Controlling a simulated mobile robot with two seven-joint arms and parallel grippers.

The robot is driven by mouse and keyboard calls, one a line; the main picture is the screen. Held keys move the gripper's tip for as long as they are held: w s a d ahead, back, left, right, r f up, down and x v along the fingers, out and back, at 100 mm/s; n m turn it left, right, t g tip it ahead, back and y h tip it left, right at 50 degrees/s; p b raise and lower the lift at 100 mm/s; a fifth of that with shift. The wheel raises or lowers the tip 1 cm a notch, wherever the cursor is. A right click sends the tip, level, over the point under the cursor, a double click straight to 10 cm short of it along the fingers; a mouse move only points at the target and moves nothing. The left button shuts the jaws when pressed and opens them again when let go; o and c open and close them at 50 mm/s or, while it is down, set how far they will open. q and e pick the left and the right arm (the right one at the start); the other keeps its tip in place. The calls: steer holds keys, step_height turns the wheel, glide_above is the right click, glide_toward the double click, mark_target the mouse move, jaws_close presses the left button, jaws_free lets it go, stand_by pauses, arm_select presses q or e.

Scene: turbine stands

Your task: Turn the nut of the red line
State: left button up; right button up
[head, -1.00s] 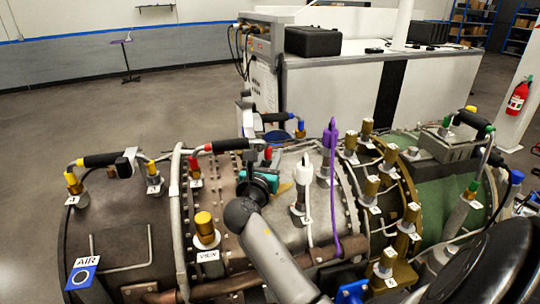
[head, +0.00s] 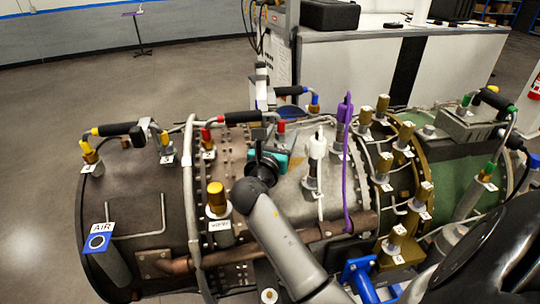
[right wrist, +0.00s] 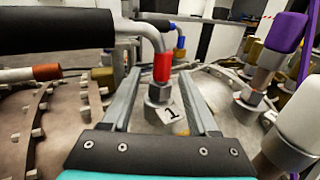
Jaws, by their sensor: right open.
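The red line has a black handle (head: 243,117) with a red-collared fitting at each end. Its near left fitting (head: 207,139) stands clear of my gripper. Its other red fitting (head: 281,127) is just beyond my right gripper (head: 279,145). In the right wrist view this red collar (right wrist: 163,68) sits above a silver hex nut (right wrist: 159,93), with a tag marked 1 (right wrist: 171,113) at its foot. My right gripper (right wrist: 160,84) is open, its two fingers reaching forward on either side of the nut, with gaps visible. My left gripper is not in view.
A white-capped fitting (head: 316,150) and a purple one (head: 344,115) stand close on the right. A yellow-ended handle (head: 118,129) is at left. Several brass fittings (head: 397,245) line the right side. A brown pipe (head: 320,231) crosses in front.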

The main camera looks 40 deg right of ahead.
steer(key=b+v, duration=0.1)
steer(key=v, duration=1.2)
steer(key=shift+s, duration=0.1)
